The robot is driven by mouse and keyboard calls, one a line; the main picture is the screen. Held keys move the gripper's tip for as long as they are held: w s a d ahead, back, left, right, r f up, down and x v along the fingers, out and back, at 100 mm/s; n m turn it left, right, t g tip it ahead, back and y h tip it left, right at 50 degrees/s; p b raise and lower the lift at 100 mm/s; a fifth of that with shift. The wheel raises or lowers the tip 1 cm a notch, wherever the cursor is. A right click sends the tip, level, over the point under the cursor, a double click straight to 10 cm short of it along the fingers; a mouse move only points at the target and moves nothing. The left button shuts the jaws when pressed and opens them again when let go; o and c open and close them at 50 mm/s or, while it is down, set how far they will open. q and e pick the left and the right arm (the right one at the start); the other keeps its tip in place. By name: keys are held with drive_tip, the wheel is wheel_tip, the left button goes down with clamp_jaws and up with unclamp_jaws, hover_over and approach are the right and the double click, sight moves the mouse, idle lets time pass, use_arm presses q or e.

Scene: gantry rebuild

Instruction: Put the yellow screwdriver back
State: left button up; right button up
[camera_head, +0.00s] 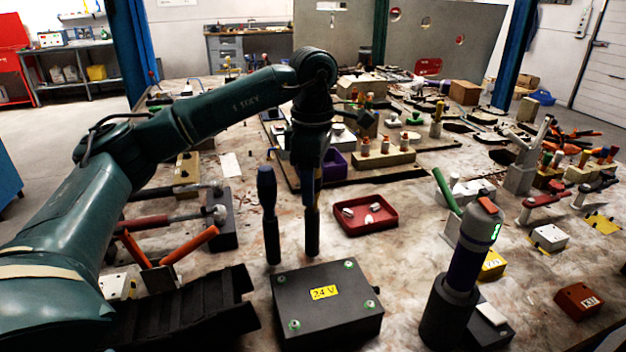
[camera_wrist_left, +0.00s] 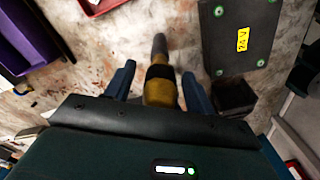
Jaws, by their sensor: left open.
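The yellow screwdriver (camera_wrist_left: 161,94) shows in the left wrist view as a yellow handle with a black band, in line with a grey post-like part (camera_wrist_left: 160,46) that points away from me. My left gripper (camera_wrist_left: 158,88) is open, with one blue finger on each side of the handle and gaps visible. In the head view my left gripper (camera_head: 311,185) points down over a dark upright post (camera_head: 312,232), and the yellow handle is hidden behind the finger. I cannot tell how deep the screwdriver sits in the post. My right gripper is not in view.
A blue-handled tool (camera_head: 267,190) stands upright close left of my gripper. A dark box marked 24 V (camera_head: 343,310) lies in front. A red tray (camera_head: 350,229) and a purple bin (camera_head: 335,166) lie beyond. A tall handheld device (camera_head: 467,262) stands at right.

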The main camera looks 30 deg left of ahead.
use_arm(q)
wheel_tip(320, 180, up, 12)
drive_tip(key=shift+r+p, duration=0.1)
drive_tip(key=shift+p, duration=1.15)
drive_tip(key=shift+r, duration=0.45)
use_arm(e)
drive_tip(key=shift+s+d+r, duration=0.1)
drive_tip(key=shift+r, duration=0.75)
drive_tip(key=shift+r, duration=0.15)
